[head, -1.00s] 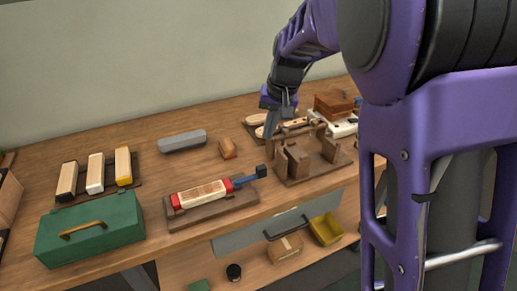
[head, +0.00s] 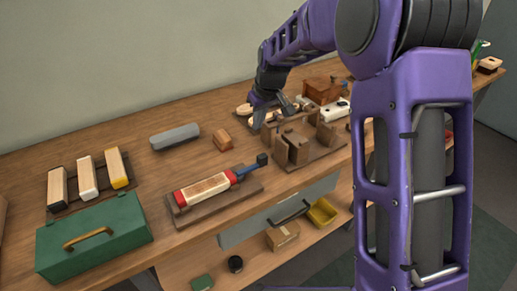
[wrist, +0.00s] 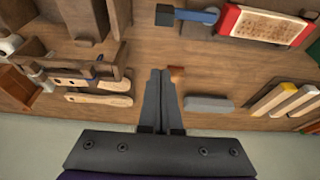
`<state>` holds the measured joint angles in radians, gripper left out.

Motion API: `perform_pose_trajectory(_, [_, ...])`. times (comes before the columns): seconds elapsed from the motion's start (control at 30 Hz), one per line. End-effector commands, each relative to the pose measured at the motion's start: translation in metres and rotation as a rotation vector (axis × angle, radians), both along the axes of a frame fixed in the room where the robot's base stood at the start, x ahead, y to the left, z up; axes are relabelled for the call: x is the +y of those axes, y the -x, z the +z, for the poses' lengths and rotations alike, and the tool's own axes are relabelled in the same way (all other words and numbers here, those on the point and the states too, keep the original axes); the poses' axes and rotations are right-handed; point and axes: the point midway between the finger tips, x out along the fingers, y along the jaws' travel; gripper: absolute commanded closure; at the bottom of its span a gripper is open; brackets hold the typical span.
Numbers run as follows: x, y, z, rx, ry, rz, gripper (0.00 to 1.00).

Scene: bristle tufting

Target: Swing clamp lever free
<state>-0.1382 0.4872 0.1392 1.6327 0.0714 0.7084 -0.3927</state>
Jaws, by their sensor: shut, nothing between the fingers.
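The clamp lever (head: 246,171) is a blue bar with a dark square end (head: 262,159), sticking out to the upper right of a red-ended clamp (head: 181,198). A cream block with rows of holes (head: 207,188) sits between the red ends, on a brown base board (head: 215,206). In the wrist view, the blue lever (wrist: 198,16) and the perforated block (wrist: 262,25) show at the top right. My gripper (head: 287,106) is above the wooden fixture behind and right of the lever, well apart from it. In the wrist view my gripper (wrist: 160,76) has its fingers together and empty.
A wooden fixture with upright blocks (head: 290,147) stands right of the clamp. A small brown block (head: 222,139) and grey bar (head: 175,136) lie behind it. A green toolbox (head: 93,233) and several brush blocks (head: 88,178) are at left. Bare table surrounds the clamp's back side.

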Motion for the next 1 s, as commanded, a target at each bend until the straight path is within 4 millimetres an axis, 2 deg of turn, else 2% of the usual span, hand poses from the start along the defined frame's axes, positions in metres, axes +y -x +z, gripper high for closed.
perform_pose_trajectory(0.2, [0.000, 0.000, -0.001, 0.001, 0.000, -0.001, 1.00])
perform_pose_trajectory(0.33, [0.001, -0.002, -0.008, 0.003, 0.000, -0.002, 1.00])
perform_pose_trajectory(0.47, [0.005, -0.006, -0.027, 0.005, 0.000, -0.001, 1.00])
perform_pose_trajectory(0.8, [0.018, -0.027, -0.096, 0.004, 0.000, -0.003, 1.00])
perform_pose_trajectory(0.83, [0.019, -0.027, -0.100, 0.004, 0.000, -0.003, 1.00])
perform_pose_trajectory(0.87, [0.014, -0.022, -0.095, 0.000, -0.001, -0.005, 1.00])
perform_pose_trajectory(1.0, [0.004, -0.006, -0.095, 0.001, 0.000, -0.003, 1.00])
